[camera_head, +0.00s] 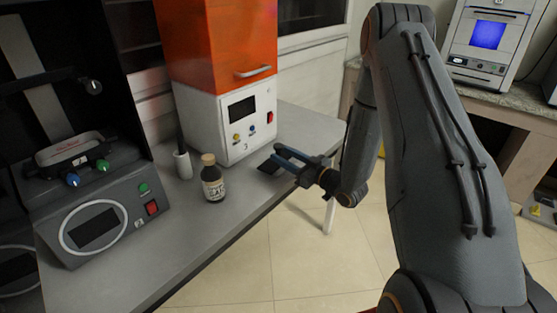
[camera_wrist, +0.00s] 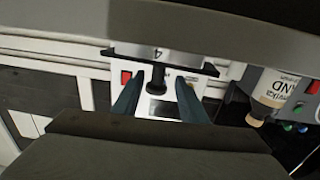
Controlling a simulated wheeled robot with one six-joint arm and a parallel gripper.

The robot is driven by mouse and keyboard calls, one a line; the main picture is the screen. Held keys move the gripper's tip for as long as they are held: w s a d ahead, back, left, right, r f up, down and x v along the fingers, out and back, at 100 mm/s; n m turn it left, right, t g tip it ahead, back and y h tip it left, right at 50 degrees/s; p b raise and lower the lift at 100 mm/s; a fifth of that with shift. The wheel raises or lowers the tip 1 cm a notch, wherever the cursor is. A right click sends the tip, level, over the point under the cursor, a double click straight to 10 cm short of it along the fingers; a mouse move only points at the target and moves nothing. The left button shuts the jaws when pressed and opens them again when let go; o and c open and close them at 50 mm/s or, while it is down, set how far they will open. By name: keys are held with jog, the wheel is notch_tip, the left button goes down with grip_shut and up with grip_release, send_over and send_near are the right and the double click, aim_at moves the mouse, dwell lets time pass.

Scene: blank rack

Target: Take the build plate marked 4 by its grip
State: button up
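The build plate marked 4 (camera_wrist: 185,59) shows in the wrist view as a pale label strip with a dark edge. Its dark knob-like grip (camera_wrist: 157,80) points toward my gripper. In the head view a dark flat piece (camera_head: 267,166), apparently this plate, lies on the bench in front of the white and orange machine. My gripper (camera_head: 283,158) reaches over the bench edge to it. In the wrist view its two blue fingers (camera_wrist: 158,92) are apart, one on each side of the grip, with gaps visible. Whether the fingertips are level with the grip is hard to tell.
The white and orange machine (camera_head: 225,118) stands behind the plate. A brown bottle (camera_head: 213,182) and a white holder (camera_head: 182,164) stand to the left on the grey bench (camera_head: 190,245). A grey device (camera_head: 97,215) is farther left. Open floor lies in front.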

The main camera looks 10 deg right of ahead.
jog(key=x, duration=0.2)
jog(key=p+x, duration=0.1)
jog(key=x, duration=0.1)
jog(key=p+x, duration=0.1)
jog(key=x, duration=0.2)
jog(key=shift+w+d+f, duration=0.1)
jog(key=shift+w+f, duration=0.1)
jog(key=shift+f, duration=0.05)
grip_shut()
